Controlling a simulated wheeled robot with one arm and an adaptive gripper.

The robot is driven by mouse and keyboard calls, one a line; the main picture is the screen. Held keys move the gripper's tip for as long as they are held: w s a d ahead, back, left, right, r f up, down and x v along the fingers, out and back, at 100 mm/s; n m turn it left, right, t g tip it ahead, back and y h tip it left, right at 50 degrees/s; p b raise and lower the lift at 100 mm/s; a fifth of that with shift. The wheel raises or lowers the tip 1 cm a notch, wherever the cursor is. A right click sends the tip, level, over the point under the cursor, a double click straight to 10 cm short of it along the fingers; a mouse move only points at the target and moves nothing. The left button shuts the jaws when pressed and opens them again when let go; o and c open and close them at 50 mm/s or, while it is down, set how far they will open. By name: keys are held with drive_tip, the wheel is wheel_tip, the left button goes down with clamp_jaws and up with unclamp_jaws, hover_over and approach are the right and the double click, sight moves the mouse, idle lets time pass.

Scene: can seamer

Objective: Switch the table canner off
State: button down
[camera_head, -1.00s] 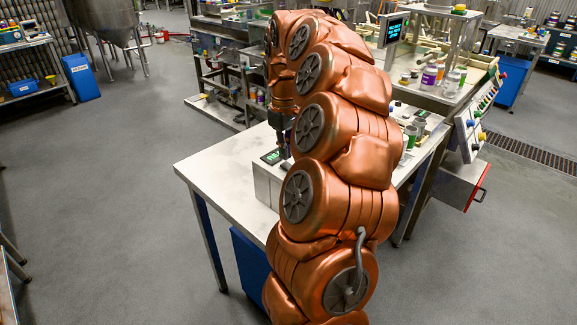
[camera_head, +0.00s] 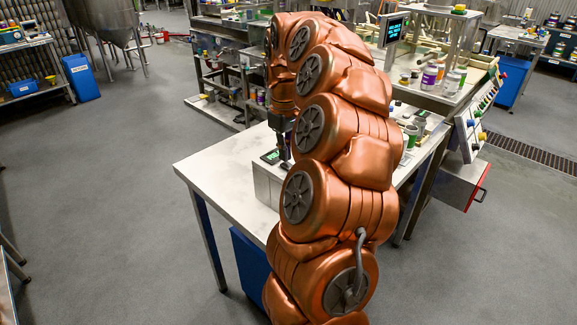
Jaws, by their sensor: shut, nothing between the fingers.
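A grey boxy machine (camera_head: 267,186), which looks like the table canner, stands on the metal table, mostly hidden behind my copper arm. A small dark panel with a green lit display (camera_head: 271,156) shows by its back left side. My gripper (camera_head: 286,164) is small in view, pointing down just right of the display, at the machine's top. Its fingers are shut and hold nothing. I cannot tell whether the fingertips touch the machine, and no switch is clearly visible.
The left part of the metal table (camera_head: 212,166) is bare. Several cans and jars (camera_head: 409,132) stand right of my arm. A control panel with coloured buttons (camera_head: 470,128) is further right. The grey floor at left is clear.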

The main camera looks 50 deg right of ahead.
sight(285, 163)
drive_tip(key=shift+f+b, duration=0.45)
drive_tip(key=shift+f, duration=0.35)
idle(0.5)
drive_tip(key=shift+r+p, duration=1.45)
drive_tip(key=shift+r, duration=2.1)
